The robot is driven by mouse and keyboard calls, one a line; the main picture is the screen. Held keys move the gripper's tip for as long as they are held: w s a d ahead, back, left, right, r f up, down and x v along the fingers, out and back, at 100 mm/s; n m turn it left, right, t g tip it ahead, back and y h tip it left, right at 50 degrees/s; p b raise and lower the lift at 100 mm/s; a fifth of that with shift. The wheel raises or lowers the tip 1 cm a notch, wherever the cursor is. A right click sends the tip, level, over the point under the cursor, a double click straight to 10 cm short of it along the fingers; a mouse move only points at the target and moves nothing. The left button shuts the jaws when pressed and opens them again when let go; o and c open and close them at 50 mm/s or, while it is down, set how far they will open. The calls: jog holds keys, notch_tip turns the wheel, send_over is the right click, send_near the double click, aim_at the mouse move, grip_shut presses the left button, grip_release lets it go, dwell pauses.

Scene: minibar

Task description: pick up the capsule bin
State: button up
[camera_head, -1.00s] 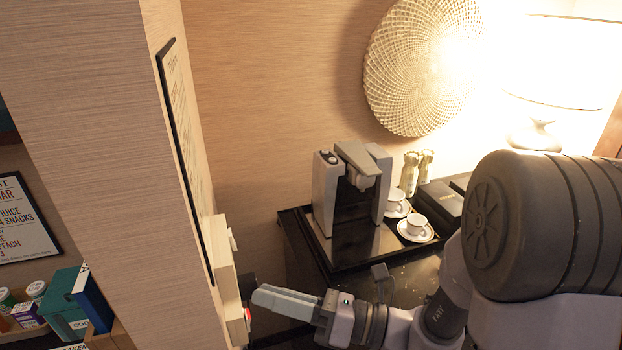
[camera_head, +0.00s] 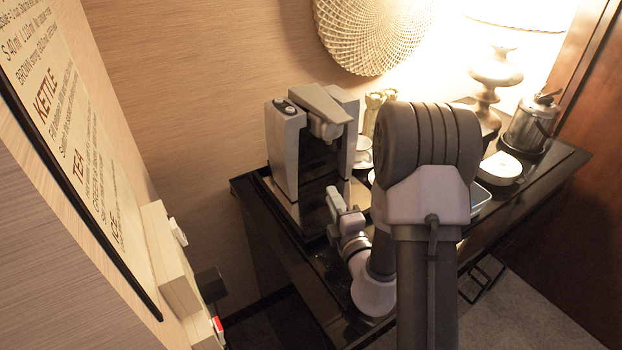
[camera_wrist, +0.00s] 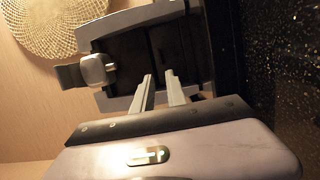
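The grey coffee machine (camera_head: 287,145) stands on the black counter near the wall. It also shows turned on its side in the wrist view (camera_wrist: 153,12), its spout (camera_wrist: 98,70) at the left. A dark block, perhaps the capsule bin (camera_wrist: 140,55), sits between its grey side walls; its outline is too dark to make out. My gripper (camera_head: 336,203) is in front of the machine, low down. In the wrist view my gripper (camera_wrist: 159,74) has its two fingers apart, pointing into the dark front, with nothing visible between them. I cannot tell whether the tips touch it.
Cups (camera_head: 364,152) stand right of the machine, partly hidden by my arm. A white dish (camera_head: 500,167), a kettle (camera_head: 532,122) and a lamp (camera_head: 492,75) are farther right. A sign (camera_head: 75,140) and pale wall fixture (camera_head: 170,260) are at the left.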

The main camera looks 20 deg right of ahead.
send_near(317, 168)
jog(key=w, duration=0.3)
jog(key=shift+w+d, duration=0.2)
jog(key=shift+d, duration=0.1)
jog(key=w+b, duration=0.1)
jog(key=w, duration=0.1)
jog(key=w+b, duration=0.1)
jog(key=w, duration=0.2)
jog(key=shift+w+d+f, duration=0.15)
jog(key=shift+d+f, duration=0.05)
jog(key=shift+d, duration=0.05)
jog(key=shift+w, duration=0.1)
jog(key=shift+r, duration=0.1)
grip_shut()
dwell(0.4)
